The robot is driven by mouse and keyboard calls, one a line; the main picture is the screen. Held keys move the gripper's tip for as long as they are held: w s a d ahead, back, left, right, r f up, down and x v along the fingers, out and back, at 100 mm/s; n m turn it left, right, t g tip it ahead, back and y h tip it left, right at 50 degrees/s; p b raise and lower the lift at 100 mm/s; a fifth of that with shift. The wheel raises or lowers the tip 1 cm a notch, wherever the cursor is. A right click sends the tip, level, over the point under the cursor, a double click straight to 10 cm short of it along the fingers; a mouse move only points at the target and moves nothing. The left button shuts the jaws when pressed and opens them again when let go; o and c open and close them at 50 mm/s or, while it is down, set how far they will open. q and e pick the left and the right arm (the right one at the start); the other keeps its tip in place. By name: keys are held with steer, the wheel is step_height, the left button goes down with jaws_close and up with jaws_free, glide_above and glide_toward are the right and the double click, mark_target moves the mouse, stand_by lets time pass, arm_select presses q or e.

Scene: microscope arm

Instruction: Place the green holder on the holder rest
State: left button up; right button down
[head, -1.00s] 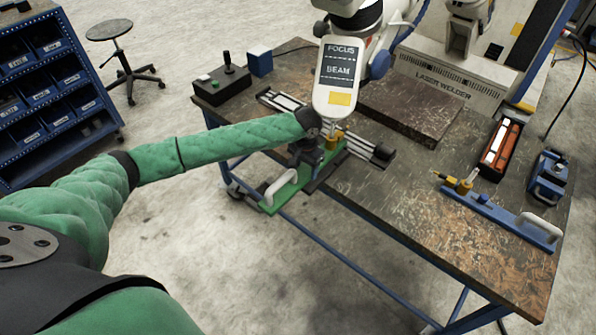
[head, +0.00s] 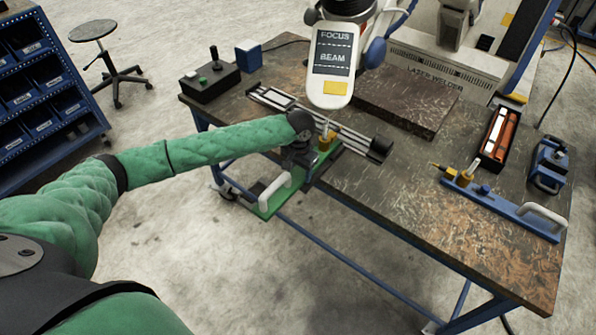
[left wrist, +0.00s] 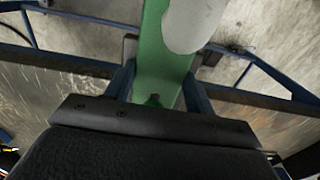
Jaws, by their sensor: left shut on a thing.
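The green holder (head: 265,206) is a long green bar with a white handle and a yellow-brown fitting at its far end. It lies across the table's left front edge, its handle end out past the edge. My left gripper (head: 299,160) is shut on the bar near its middle. In the left wrist view the green bar (left wrist: 155,55) runs between the two fingers of the gripper (left wrist: 158,88). A silver rail fixture (head: 345,136) with black end blocks lies beside the holder's far end; it may be the holder rest. Whether the holder touches it is hidden. My right gripper is out of view.
A blue holder (head: 500,203) lies on the right. A dark plate (head: 405,100), a red-orange tool case (head: 499,138) and a control box (head: 210,83) stand on the table. The front middle is clear.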

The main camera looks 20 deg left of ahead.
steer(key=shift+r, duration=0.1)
arm_select(q)
steer(key=o, duration=1.6)
steer(key=shift+f, duration=0.1)
steer(key=shift+c, duration=0.2)
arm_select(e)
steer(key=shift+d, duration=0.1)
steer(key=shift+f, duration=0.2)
arm_select(q)
steer(key=shift+r, duration=0.25)
step_height(320, 180, up, 6)
steer(key=shift+f+b, duration=0.2)
steer(key=shift+b, duration=0.95)
steer(key=shift+r, duration=0.8)
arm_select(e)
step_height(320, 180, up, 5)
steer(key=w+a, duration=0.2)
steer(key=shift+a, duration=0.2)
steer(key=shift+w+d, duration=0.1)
